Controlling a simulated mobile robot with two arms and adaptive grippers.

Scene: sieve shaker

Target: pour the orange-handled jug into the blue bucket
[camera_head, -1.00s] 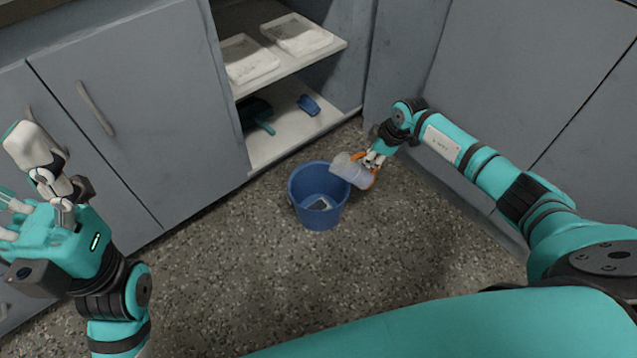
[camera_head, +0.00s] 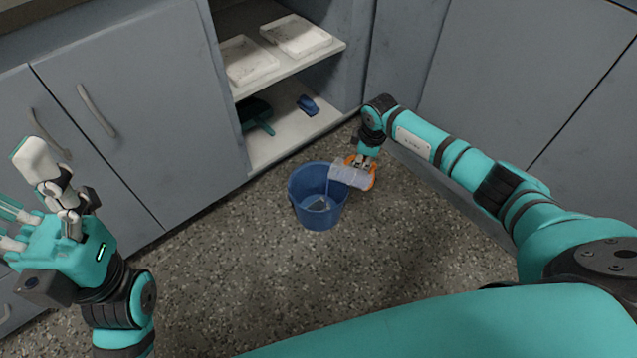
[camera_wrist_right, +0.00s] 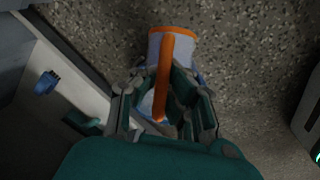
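The clear jug (camera_head: 350,175) with an orange handle is tilted, its mouth over the right rim of the blue bucket (camera_head: 304,207). A thin pale stream seems to fall from its mouth into the bucket. The bucket stands upright on the floor with something pale and dark at its bottom. My right gripper (camera_head: 361,161) is shut on the jug's handle. In the right wrist view the orange handle (camera_wrist_right: 166,75) runs between the fingers of the right gripper (camera_wrist_right: 168,98). My left gripper (camera_head: 30,222) is at the far left, away from both, its fingers spread and empty.
An open cabinet behind the bucket holds white trays (camera_head: 296,36) on its shelf. Grey cabinet doors (camera_head: 117,108) close in the left. The speckled floor (camera_head: 240,270) in front is clear.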

